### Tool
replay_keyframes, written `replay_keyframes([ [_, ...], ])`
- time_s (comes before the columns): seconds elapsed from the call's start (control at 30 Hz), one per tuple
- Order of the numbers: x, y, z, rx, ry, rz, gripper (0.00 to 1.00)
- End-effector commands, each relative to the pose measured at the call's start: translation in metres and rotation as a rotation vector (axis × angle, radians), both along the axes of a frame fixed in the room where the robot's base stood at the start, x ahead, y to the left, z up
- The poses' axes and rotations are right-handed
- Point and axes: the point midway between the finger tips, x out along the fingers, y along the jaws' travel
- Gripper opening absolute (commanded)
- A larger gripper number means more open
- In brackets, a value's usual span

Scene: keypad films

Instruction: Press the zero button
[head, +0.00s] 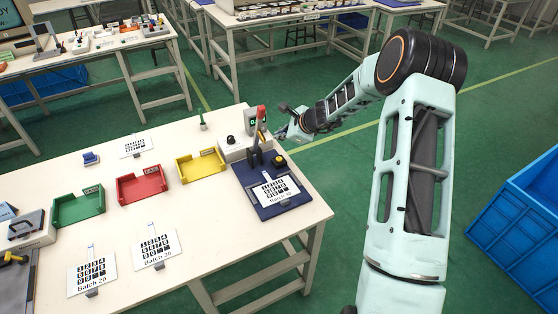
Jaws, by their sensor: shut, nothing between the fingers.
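A white keypad film (275,189) with dark keys and a batch label lies on a dark blue fixture (254,202) at the right end of the white table. The print is too small to tell which key is the zero. A dark upright part with a red handle stands at the fixture's back edge, and a yellow round button (279,160) is beside it. My gripper (276,134) is small in the picture, shut and empty, behind and above the fixture. It is apart from the film, and its fingertips are hard to make out against the dark upright part.
Yellow (202,168), red (140,185) and green (79,207) trays line the table. Loose films (91,273) lie at front left.

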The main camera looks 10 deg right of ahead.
Motion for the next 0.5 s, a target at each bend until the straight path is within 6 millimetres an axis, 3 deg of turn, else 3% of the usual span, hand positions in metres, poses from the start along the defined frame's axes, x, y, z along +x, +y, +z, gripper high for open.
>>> replay_keyframes([
  [0.3, 0.0, 0.0, -0.05, 0.001, 0.0, 0.001, 0.0],
  [0.5, 0.0, 0.0, -0.071, -0.001, 0.0, 0.001, 0.0],
])
